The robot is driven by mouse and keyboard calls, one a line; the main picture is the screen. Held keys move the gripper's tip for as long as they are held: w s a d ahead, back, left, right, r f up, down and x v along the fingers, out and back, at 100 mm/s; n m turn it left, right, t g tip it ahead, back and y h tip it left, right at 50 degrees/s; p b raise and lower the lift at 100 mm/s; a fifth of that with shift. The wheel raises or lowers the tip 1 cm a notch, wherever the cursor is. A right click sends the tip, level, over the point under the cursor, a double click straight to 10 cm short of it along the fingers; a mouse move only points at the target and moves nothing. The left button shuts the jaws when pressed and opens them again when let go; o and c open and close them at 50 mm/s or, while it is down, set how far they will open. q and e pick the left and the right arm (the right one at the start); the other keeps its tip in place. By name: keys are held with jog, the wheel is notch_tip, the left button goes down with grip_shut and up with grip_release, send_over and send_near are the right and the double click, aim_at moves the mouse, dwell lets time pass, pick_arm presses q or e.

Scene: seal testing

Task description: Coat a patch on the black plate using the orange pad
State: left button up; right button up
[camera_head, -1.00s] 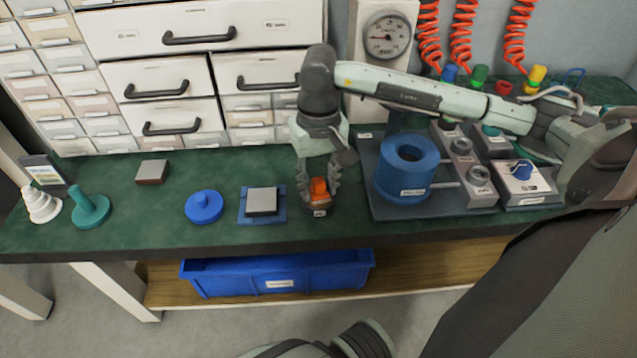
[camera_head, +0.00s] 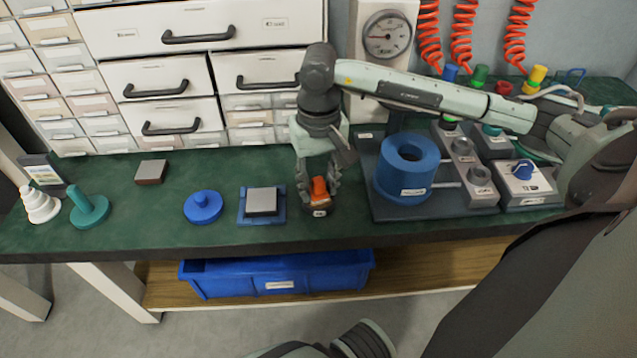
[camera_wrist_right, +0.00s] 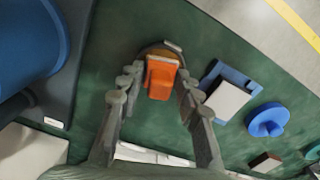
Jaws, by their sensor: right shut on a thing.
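The orange pad (camera_head: 319,187) is between the fingers of my right gripper (camera_head: 319,184), which is shut on it. The pad leans a little, low over a small dark round holder (camera_head: 320,212) near the bench's front edge. The wrist view also shows the orange pad (camera_wrist_right: 161,78) between the fingers; whether it touches the holder is unclear. Left of the gripper, a square plate (camera_head: 262,200) with a grey-looking top and dark sides lies on a blue base (camera_head: 247,219). It also shows in the wrist view (camera_wrist_right: 228,101).
A blue ring-shaped cylinder (camera_head: 404,178) and grey test units stand close right of the gripper. A blue knobbed disc (camera_head: 203,207), a brown grey-topped block (camera_head: 152,172) and a teal peg (camera_head: 90,208) lie left. Drawers (camera_head: 165,88) stand behind. Bare green bench separates the disc and peg.

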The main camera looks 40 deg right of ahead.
aim_at(319, 181)
dwell(0.6)
jog(key=shift+r+p, duration=1.65)
jog(key=shift+r, duration=1.85)
jog(key=shift+s, duration=0.1)
